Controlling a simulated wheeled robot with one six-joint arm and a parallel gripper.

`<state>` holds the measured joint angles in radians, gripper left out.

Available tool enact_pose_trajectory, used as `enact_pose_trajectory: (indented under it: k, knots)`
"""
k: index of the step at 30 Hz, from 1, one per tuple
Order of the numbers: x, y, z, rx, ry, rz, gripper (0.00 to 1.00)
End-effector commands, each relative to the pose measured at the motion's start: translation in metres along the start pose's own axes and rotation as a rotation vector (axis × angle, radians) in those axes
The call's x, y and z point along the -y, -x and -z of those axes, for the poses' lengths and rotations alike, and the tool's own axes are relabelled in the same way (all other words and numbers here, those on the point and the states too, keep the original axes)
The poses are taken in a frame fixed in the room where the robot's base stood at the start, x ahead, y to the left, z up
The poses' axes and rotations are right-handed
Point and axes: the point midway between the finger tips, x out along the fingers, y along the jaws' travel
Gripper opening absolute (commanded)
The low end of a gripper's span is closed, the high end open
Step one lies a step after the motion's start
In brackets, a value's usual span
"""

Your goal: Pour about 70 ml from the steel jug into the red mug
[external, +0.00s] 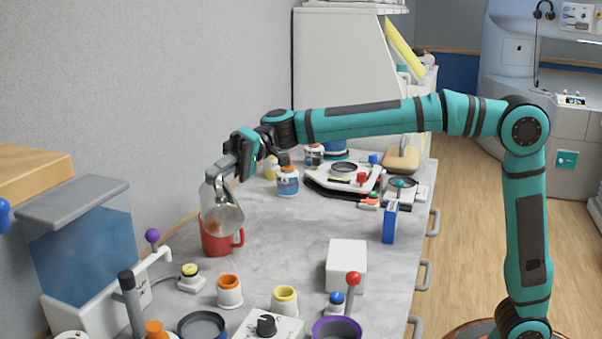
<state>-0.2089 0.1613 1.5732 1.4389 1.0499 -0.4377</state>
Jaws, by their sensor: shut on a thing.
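The steel jug (228,216) is shiny and tilted, with its lower part close over the red mug. My gripper (228,166) is shut on the jug near its upper end and holds it off the counter. The red mug (219,245) stands upright on the counter below the jug, its handle to the right. The jug hides much of the mug's rim and opening. I cannot tell whether they touch, whether liquid is flowing, or how full the mug is.
A tank of blue liquid (85,245) stands at the left. Small coloured-rim containers, including an orange one (230,290), and a white box (346,266) stand in front. A labelled bottle (288,182) stands behind. The counter (290,235) right of the mug is clear.

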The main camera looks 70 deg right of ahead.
Motion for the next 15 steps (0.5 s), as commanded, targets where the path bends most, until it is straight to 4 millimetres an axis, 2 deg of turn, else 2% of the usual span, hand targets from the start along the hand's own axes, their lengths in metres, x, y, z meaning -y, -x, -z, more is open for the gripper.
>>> enact_pose_trajectory:
  k: [15]
  knots:
    - [0.0016, 0.0004, 0.0, -0.002, -0.027, 0.019, 0.0]
